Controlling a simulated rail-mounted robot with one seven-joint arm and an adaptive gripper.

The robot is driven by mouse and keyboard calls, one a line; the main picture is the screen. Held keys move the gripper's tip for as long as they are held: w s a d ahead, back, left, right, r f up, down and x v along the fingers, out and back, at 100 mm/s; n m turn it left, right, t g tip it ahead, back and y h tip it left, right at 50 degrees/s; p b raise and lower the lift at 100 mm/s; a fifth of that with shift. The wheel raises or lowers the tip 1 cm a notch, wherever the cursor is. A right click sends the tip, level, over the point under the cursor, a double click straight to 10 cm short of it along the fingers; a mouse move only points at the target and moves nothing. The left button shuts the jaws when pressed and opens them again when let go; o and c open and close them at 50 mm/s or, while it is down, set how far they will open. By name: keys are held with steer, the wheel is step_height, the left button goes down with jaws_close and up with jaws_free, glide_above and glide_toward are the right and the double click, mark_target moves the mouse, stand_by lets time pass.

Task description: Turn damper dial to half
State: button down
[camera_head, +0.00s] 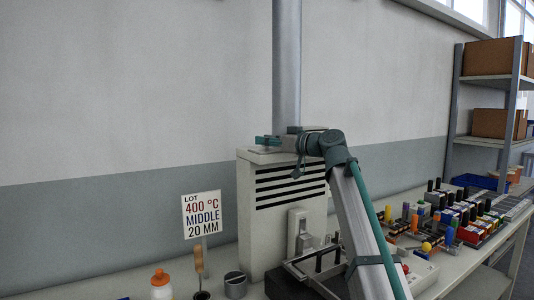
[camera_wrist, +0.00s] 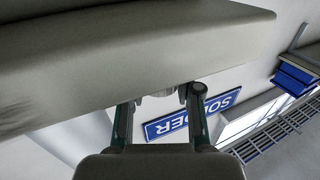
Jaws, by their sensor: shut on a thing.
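My gripper (camera_head: 268,142) is at the foot of a vertical grey duct (camera_head: 287,60), just above the top of a pale slatted cabinet (camera_head: 286,205). In the wrist view its two fingers (camera_wrist: 162,98) stand apart, shut on a small pale thing (camera_wrist: 158,103) next to a large grey surface (camera_wrist: 130,50). This pale thing appears to be the damper dial; my gripper hides most of it, and I cannot read its marks or its angle. In the head view the dial cannot be made out behind my wrist and fingers.
A sign (camera_head: 202,217) reading "LOT 400 °C MIDDLE 20 MM" stands left of the cabinet. An orange-capped bottle (camera_head: 160,285) and a grey cup (camera_head: 235,284) are near it. Colourful connectors (camera_head: 470,218) crowd the bench at right. Shelves (camera_head: 490,80) hold boxes. The wall side is clear.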

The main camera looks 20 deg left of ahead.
steer(key=shift+n+g+y+b, duration=0.3)
steer(key=shift+n+g+b, duration=0.8)
steer(key=shift+g, duration=0.9)
steer(key=c, duration=0.8)
jaws_free()
steer(key=shift+o, duration=0.2)
steer(key=d, duration=1.2)
steer(key=shift+s, duration=0.3)
